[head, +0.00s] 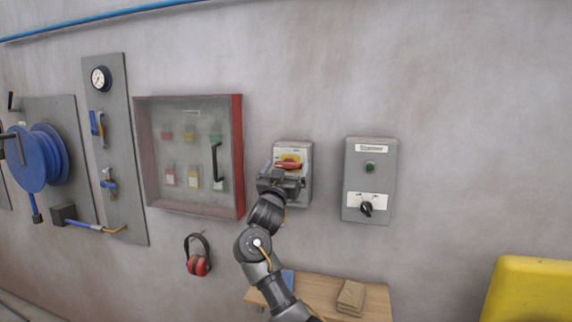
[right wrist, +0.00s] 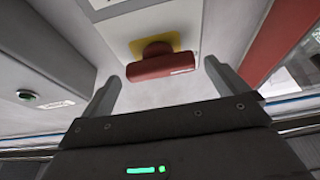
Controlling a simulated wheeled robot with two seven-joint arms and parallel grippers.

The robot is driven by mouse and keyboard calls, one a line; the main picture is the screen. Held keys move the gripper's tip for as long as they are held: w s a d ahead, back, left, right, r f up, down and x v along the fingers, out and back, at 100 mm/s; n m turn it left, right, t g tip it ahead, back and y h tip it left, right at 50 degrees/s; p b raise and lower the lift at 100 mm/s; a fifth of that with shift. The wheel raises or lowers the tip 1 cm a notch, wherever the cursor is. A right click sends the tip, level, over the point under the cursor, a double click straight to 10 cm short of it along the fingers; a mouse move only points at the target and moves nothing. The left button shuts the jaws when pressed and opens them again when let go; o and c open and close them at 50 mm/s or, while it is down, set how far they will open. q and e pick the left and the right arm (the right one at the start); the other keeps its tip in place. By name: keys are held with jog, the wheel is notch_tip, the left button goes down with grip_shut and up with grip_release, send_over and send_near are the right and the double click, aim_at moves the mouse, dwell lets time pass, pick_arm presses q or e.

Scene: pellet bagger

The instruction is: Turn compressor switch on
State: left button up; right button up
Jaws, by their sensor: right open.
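A grey switch box (head: 306,150) on the wall carries a yellow plate (head: 289,158) and a red handle (head: 288,166), which lies about level. My right gripper (head: 284,178) is at this box, its jaws open. In the right wrist view the red handle (right wrist: 163,66) shows between and just beyond the two fingers of my gripper (right wrist: 162,72), with a gap on each side. To the right, a second grey box (head: 382,180) has a green button or lamp (head: 370,167) and a black rotary knob (head: 366,208); its label is too blurred to read surely. My left gripper is out of view.
A red-edged glass-fronted cabinet (head: 238,155) stands close left of the switch box. Ear defenders (head: 198,262) hang below it. A wooden shelf (head: 318,291) is beneath my right arm. A yellow object (head: 530,290) fills the lower right. The wall right of the second box is clear.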

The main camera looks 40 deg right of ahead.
jog(key=shift+w+d+r, duration=0.1)
jog(key=shift+w+d, duration=0.15)
jog(key=shift+d, duration=0.15)
jog(key=c, duration=1)
